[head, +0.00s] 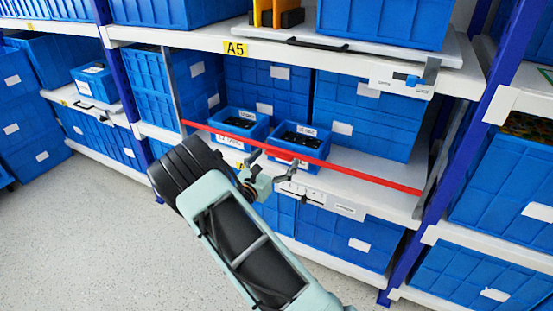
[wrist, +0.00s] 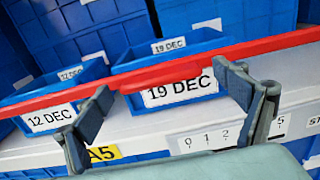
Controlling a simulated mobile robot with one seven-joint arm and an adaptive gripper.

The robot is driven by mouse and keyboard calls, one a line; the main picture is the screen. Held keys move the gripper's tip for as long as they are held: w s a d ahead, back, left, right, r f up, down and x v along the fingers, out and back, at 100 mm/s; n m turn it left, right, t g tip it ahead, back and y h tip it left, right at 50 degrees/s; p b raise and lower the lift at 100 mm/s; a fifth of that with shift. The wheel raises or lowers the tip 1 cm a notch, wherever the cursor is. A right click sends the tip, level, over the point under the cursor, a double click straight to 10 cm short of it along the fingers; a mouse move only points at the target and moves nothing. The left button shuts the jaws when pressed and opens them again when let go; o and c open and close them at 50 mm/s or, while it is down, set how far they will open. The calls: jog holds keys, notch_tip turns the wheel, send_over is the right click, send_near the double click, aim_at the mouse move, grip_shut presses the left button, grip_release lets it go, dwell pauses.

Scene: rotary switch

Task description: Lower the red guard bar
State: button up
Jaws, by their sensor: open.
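The red guard bar (head: 350,171) runs across the front of the middle shelf bay, sloping down to the right in the head view. It stands above the shelf's front edge, in front of two small blue bins. In the wrist view the red bar (wrist: 275,46) crosses the whole picture, with a thicker red part at the middle. My gripper (head: 272,163) is open at the bar's middle. In the wrist view my gripper (wrist: 165,84) has one finger on each side of the thicker part, both overlapping the bar. I cannot tell whether they touch it.
Behind the bar sit a left small bin (wrist: 40,118) labelled 12 DEC and a right small bin (wrist: 165,101) labelled 19 DEC. A numbered scale strip (wrist: 205,137) is on the shelf edge. A blue post (head: 419,215) stands at the right. The floor (head: 70,230) is clear at left.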

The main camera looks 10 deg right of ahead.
jog(key=v, duration=1.1)
jog(key=shift+s+a, duration=0.2)
jog(key=shift+s, duration=0.15)
jog(key=shift+a, duration=0.1)
